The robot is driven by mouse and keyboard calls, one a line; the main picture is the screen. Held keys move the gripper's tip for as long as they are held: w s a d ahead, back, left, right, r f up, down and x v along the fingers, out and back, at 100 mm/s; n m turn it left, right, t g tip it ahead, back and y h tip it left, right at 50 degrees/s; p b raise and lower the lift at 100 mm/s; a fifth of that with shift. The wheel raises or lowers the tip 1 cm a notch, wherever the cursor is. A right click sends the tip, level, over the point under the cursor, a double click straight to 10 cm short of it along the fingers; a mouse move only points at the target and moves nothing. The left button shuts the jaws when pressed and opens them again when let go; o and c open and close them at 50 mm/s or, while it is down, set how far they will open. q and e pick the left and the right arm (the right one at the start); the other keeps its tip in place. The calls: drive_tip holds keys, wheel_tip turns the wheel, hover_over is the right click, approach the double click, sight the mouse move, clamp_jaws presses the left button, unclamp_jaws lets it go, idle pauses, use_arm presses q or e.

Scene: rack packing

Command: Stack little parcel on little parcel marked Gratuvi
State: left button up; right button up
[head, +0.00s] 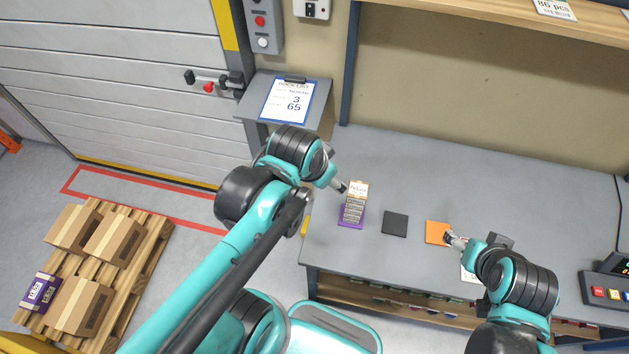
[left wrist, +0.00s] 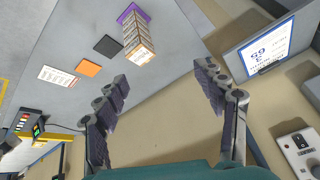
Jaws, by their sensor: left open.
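A stack of several little brown parcels with pale labels (head: 354,208) stands on a purple square (head: 351,224) on the grey bench; the label print is too small to read, so I cannot tell which is marked Gratuvi. In the left wrist view the stack (left wrist: 138,40) shows beyond and between the fingers, with the purple square (left wrist: 128,13) at its base. My left gripper (head: 341,187) is just left of the stack's top; its spread fingers (left wrist: 165,88) are empty in the left wrist view. My right gripper (head: 453,240) is by the orange square; its jaws are unclear.
A bare dark square (head: 395,224) and an orange square (head: 435,232) lie right of the stack. A clipboard (head: 289,101) lies on a side shelf. A pallet (head: 146,252) with boxes stands on the floor at left. A button console (head: 606,289) is at far right. The rear bench is clear.

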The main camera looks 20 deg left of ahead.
use_arm(q)
drive_tip(key=s+n, duration=0.1)
drive_tip(key=s+a+n+t, duration=0.1)
drive_tip(key=n, duration=0.1)
drive_tip(key=shift+s+a+f+n+t, duration=0.15)
drive_tip(key=shift+s+f+n+t, duration=0.15)
drive_tip(key=shift+s+f, duration=0.1)
wheel_tip(320, 180, down, 13)
drive_tip(key=b, duration=1.2)
drive_tip(key=shift+r+b, duration=0.2)
drive_tip(key=shift+b, duration=0.15)
